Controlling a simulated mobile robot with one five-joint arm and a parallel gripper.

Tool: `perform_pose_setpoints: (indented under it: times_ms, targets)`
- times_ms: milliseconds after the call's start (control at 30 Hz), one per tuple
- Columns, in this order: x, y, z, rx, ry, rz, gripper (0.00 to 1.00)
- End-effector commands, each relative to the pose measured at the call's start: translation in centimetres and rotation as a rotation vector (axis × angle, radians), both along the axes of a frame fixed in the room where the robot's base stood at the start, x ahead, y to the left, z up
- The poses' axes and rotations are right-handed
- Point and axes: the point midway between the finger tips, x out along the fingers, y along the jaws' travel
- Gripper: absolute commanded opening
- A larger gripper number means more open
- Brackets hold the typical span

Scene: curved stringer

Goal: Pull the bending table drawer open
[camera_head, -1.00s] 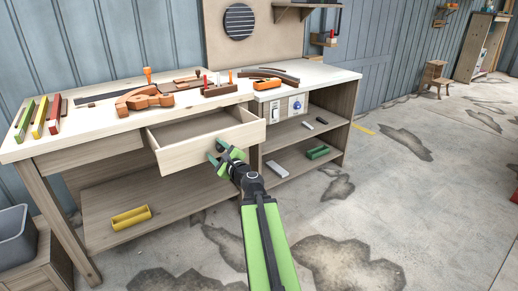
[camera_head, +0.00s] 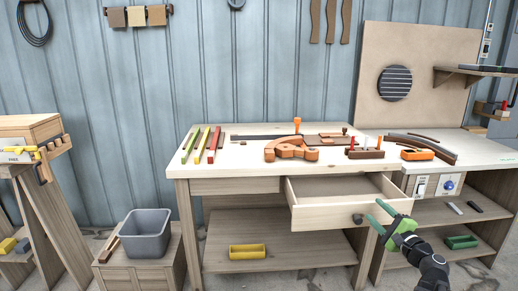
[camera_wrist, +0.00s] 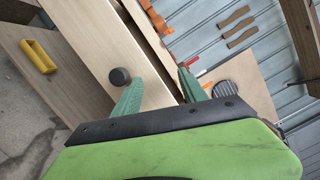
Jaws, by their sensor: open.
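The bending table (camera_head: 222,186) has a pale wooden drawer (camera_head: 325,217) that stands pulled out, with its empty inside showing. A dark round knob (camera_head: 358,218) sits on the drawer front; it also shows in the wrist view (camera_wrist: 120,76). My gripper (camera_head: 378,213) is open, with green fingers, just right of the knob at the right end of the drawer front. In the wrist view, the knob lies left of both fingers, not between them. The drawer front's edge runs near the fingers; I cannot tell whether they touch it.
Orange clamps (camera_head: 290,148), coloured bars and curved wood lie on the tabletop. A yellow tray (camera_head: 247,251) rests on the lower shelf. A grey bin (camera_head: 146,234) stands on a box to the left. Shelves with a green block (camera_head: 461,242) are at the right.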

Motion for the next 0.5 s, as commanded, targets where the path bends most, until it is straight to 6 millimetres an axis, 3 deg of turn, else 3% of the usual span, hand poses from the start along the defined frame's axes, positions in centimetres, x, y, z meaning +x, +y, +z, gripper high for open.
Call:
perform_pose_setpoints:
  times_ms: [33, 67, 267, 400, 500]
  targets:
    - [0.4, 3.2, 0.6, -0.08, -0.008, 0.08, 0.5]
    - [0.6, 5.0, -0.2, -0.129, 0.002, 0.124, 0.5]
    - [0.8, 16.3, -8.6, -0.447, 0.168, 0.411, 0.5]
    - [-2.0, 24.0, -16.7, -0.761, 0.337, 0.692, 0.5]
    - [-5.0, 27.1, -21.8, -0.981, 0.462, 0.88, 0.5]
